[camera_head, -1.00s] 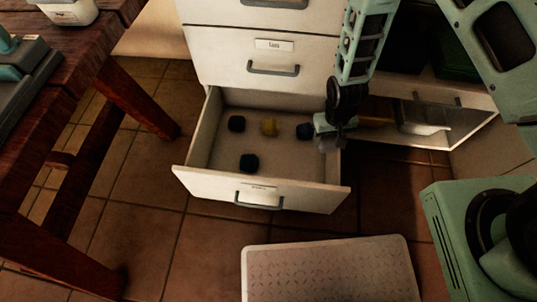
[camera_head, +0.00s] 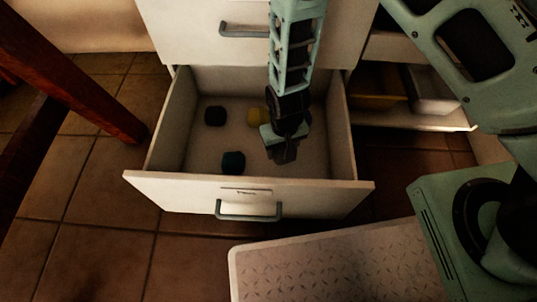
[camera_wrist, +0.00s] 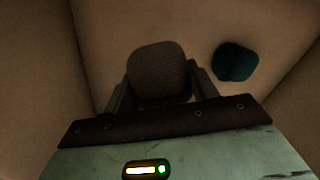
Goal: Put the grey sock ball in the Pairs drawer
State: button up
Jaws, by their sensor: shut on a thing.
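My gripper (camera_head: 283,150) is inside the open drawer (camera_head: 330,192), over the right half of its floor. In the wrist view my gripper (camera_wrist: 160,88) is shut on the grey sock ball (camera_wrist: 158,66), with one finger at each side of it. In the head view the ball is hard to tell from the dark fingers. I cannot tell whether it touches the drawer floor. The label on the drawer front is too small to read.
Drawer walls stand close around my gripper.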

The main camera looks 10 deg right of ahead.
aim_at(281, 169)
notch_tip(281, 169, down, 9)
jog(key=b, duration=0.5)
jog(key=shift+f, duration=0.2)
jog(key=o, duration=1)
jog(key=shift+o, duration=0.2)
jog(key=shift+r, duration=0.2)
